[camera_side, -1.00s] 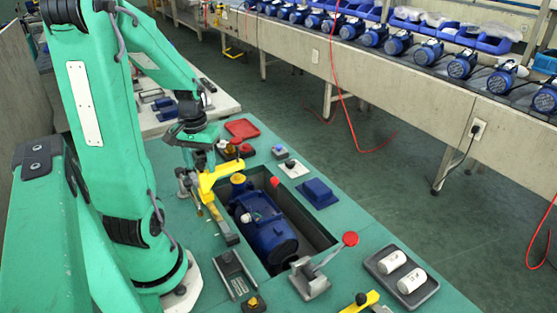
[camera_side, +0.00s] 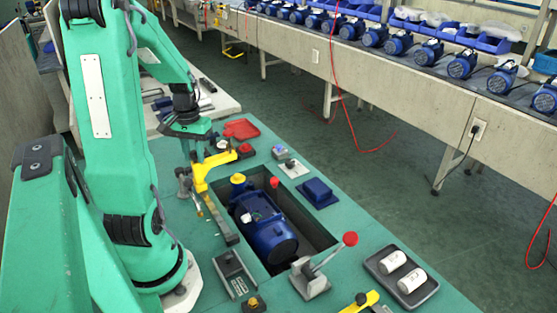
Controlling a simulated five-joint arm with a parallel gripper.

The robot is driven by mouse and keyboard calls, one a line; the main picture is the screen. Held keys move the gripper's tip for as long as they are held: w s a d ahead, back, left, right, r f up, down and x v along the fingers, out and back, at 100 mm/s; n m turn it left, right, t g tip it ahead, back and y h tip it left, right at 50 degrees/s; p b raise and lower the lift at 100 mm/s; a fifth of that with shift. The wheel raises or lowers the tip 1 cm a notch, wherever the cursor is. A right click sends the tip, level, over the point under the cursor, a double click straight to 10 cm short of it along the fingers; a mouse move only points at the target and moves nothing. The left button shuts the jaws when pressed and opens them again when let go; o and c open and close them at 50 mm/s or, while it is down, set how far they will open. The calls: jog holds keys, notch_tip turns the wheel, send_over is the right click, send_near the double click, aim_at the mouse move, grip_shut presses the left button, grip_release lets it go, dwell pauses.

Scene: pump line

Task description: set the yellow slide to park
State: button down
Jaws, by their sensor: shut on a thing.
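The yellow slide (camera_side: 200,177) stands at the far end of a narrow grey rail (camera_side: 222,224) along the left side of the sunken bay. Its yellow arm reaches right and up over the far part of the bay. My gripper (camera_side: 193,160) points down at the slide's upper part and is shut on it. The fingertips are small and partly hidden. Any park marking is too small to read.
A blue pump (camera_side: 268,232) lies in the bay, right of the rail. A red-knobbed lever (camera_side: 318,275) stands at its near end. A grey tray (camera_side: 401,277) with white cylinders is at right. A red tray (camera_side: 241,129) lies beyond my gripper.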

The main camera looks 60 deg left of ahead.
jog(key=a, duration=0.7)
jog(key=shift+r, duration=0.1)
jog(key=c, duration=1.1)
grip_release()
jog(key=shift+c, duration=0.2)
jog(key=shift+d, duration=0.1)
notch_tip(320, 180, up, 8)
